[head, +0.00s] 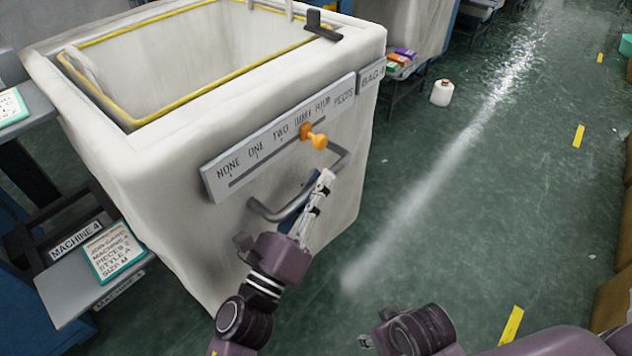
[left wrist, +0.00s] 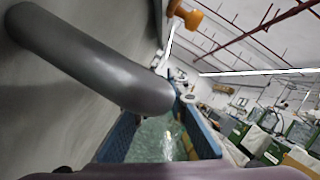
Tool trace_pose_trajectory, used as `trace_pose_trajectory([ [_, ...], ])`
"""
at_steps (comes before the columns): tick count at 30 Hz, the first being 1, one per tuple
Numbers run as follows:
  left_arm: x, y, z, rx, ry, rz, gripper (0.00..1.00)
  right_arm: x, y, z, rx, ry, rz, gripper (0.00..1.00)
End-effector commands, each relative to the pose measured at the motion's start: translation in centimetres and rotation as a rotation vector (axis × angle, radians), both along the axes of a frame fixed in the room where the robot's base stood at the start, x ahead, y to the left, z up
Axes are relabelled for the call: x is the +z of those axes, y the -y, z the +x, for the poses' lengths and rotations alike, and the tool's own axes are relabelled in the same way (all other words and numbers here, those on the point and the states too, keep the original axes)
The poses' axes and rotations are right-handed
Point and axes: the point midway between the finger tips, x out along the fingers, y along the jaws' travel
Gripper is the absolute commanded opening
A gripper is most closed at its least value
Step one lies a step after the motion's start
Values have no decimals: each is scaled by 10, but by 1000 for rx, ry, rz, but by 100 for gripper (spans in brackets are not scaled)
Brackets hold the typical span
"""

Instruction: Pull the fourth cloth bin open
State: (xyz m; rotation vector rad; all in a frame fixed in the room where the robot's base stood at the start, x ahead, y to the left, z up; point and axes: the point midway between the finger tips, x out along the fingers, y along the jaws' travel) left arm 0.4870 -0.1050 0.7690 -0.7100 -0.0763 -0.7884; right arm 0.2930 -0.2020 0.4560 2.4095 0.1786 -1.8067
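The cloth bin (head: 115,150) is a large off-white bin with an open top and a yellow inner rim. A grey bar handle (head: 270,214) sticks out of its front; it also fills the upper left of the left wrist view (left wrist: 85,55). My left gripper (head: 324,182) is at the handle's right part. In the left wrist view its blue fingers (left wrist: 160,130) stand apart, with floor visible between them and the bar crossing close by. Whether they touch the bar is unclear. My right gripper (head: 372,342) shows only partly at the bottom, and its fingers cannot be made out.
A counter plate (head: 270,145) reading NONE to FOUR, with an orange knob (head: 313,136) near its right end, sits above the handle. A BAG-4 label (head: 372,76) is beside it. A MACHINE 4 sign (head: 75,242) is at left.

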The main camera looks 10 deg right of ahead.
Motion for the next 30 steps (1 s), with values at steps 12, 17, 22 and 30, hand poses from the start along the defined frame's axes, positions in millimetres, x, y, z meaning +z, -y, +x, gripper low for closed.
trace_pose_trajectory([
  [12, 0, -1, 0, 1, 0, 0, 30, -1, 1, 4, 4, 3, -4, 40],
  [17, -5, -8, -9, 1, -2, 0, 30, -1, 0, 3, 3, 1, -3, 40],
  [22, -15, -27, -30, 2, -5, 1, 30, -1, 0, 2, 2, 1, -1, 40],
  [30, -31, -59, -67, 2, -4, 1, 30, -1, 0, 2, 2, 1, -1, 40],
])
